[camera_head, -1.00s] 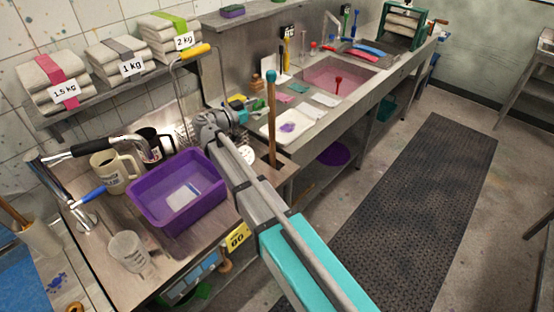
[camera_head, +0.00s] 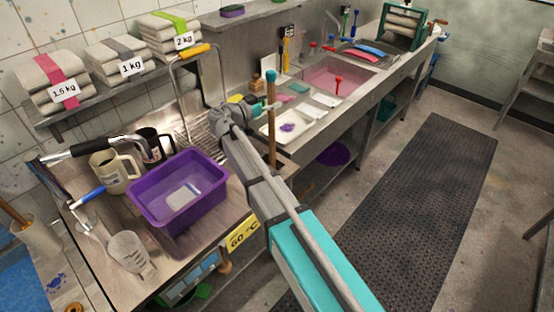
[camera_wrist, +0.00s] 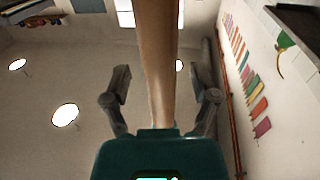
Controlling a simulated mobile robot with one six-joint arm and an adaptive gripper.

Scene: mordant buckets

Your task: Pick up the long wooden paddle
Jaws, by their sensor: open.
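The long wooden paddle (camera_head: 271,125) stands upright, with a blue tip at its top, by the near end of the sink counter in the head view. Its lower end is hidden behind my arm. In the wrist view its shaft (camera_wrist: 160,70) runs up between my two fingers, with a gap on each side. My gripper (camera_wrist: 164,82) is open around the shaft and does not appear to touch it. In the head view my gripper (camera_head: 248,108) is partly hidden by my own wrist, just left of the paddle.
A purple tub (camera_head: 160,215), mugs (camera_head: 114,172) and a clear beaker (camera_head: 131,252) stand on the left table. A white tray (camera_head: 270,134) lies on the counter beside the paddle. A pink-filled sink (camera_head: 330,78) is farther back.

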